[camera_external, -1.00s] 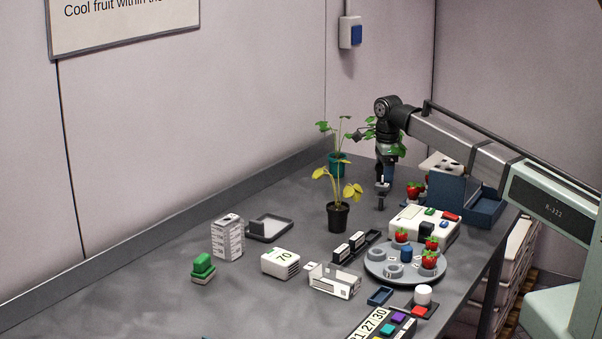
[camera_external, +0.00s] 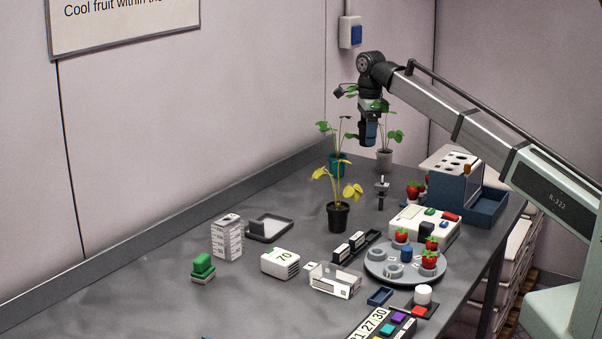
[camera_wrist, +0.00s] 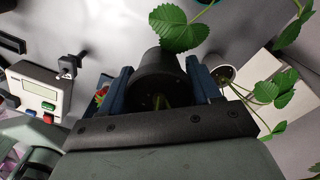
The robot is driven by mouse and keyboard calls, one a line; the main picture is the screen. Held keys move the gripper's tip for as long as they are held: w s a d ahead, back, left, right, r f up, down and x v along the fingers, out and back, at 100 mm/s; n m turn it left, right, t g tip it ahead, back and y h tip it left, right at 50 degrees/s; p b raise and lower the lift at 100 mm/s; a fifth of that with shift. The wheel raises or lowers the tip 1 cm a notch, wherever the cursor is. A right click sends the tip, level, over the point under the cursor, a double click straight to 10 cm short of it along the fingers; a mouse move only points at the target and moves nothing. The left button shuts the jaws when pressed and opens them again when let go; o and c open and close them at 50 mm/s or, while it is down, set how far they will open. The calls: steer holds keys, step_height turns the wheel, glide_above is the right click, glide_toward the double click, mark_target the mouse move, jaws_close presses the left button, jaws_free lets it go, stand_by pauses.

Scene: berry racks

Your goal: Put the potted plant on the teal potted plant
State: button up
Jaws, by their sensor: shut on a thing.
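The teal potted plant (camera_external: 335,161) stands upright near the back wall, partly hidden by the yellow-leaved plant. My gripper (camera_external: 368,138) is above the table, right of the teal pot and higher. In the wrist view my gripper (camera_wrist: 160,90) is shut on a dark pot (camera_wrist: 155,68), with soil and a stem partly hidden by my palm. A green leaf (camera_wrist: 180,30) overlaps its rim. The held pot is hard to make out in the external view.
A yellow-leaved plant in a black pot (camera_external: 338,217) stands in front of the teal one. A pale-potted plant (camera_external: 385,158) stands behind my gripper. A small stand (camera_external: 381,190), white device (camera_external: 410,228) and blue rack (camera_external: 458,187) are right.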

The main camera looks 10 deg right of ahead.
step_height(320, 180, up, 4)
glide_above(338, 155)
steer(key=shift+s+a+r, duration=0.1)
steer(key=shift+a+r, duration=0.05)
steer(key=shift+r, duration=0.05)
steer(key=shift+s+f, duration=0.15)
steer(key=shift+f, duration=4.85)
steer(key=shift+f, duration=0.15)
steer(key=o, duration=1.1)
step_height(338, 155, up, 12)
